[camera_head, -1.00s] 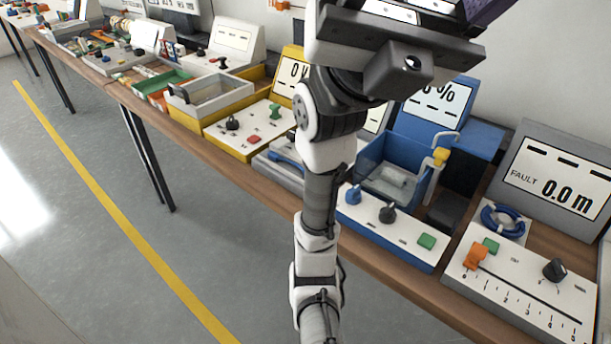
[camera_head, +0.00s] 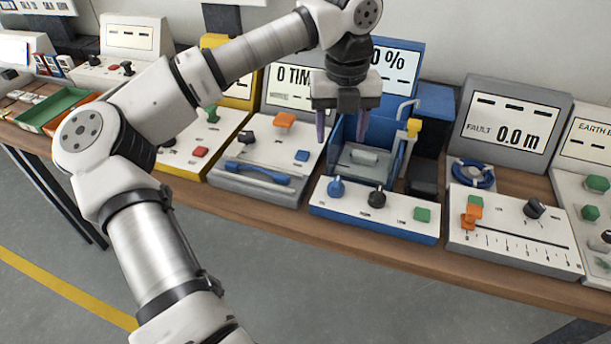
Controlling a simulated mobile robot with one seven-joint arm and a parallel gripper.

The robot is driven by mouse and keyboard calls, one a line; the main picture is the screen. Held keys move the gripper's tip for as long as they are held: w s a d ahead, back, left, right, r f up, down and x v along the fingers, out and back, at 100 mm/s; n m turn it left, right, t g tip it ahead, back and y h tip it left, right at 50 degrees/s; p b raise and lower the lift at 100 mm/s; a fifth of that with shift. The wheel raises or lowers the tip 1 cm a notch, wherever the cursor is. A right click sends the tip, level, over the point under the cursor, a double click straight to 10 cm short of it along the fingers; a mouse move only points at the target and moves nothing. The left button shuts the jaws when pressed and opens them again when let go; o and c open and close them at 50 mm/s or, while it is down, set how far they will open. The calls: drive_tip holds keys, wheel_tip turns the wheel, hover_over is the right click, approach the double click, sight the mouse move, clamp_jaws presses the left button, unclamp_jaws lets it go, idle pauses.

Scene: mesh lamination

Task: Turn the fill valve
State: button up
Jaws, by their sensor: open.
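The blue tank station (camera_head: 375,228) stands on the bench right of centre, with a blue tank and a "0 %" display (camera_head: 396,62) behind it. Its front panel carries a blue knob (camera_head: 335,188), a black knob (camera_head: 377,197) and a green button (camera_head: 422,214). A yellow fitting (camera_head: 414,127) sits by a bent pipe at the tank's right side. The labels are too small to tell which part is the fill valve. My gripper (camera_head: 343,132) is open and empty, fingers pointing down, at the tank's back left in this view. It partly covers the displays behind.
A grey station (camera_head: 262,160) with an orange switch and blue handle stands left of the tank. On the right is a panel with an orange slider (camera_head: 468,216) and a "FAULT 0.0 m" display (camera_head: 507,130). The wooden bench edge (camera_head: 290,215) runs along the front.

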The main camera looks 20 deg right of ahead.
sight(337, 181)
wheel_tip(337, 181, down, 14)
drive_tip(key=p, duration=0.3)
drive_tip(key=shift+r, duration=0.1)
drive_tip(key=c, duration=1)
drive_tip(key=shift+d+b, duration=0.1)
drive_tip(key=shift+b, duration=0.5)
drive_tip(key=shift+f+m+b, duration=0.25)
drive_tip(key=shift+m+b, duration=0.45)
drive_tip(key=shift+b, duration=0.25)
drive_tip(key=shift+m+b, duration=0.7)
drive_tip(key=shift+b, duration=0.35)
drive_tip(key=m+b, duration=0.4)
drive_tip(key=m, duration=0.1)
drive_tip(key=shift+r, duration=0.25)
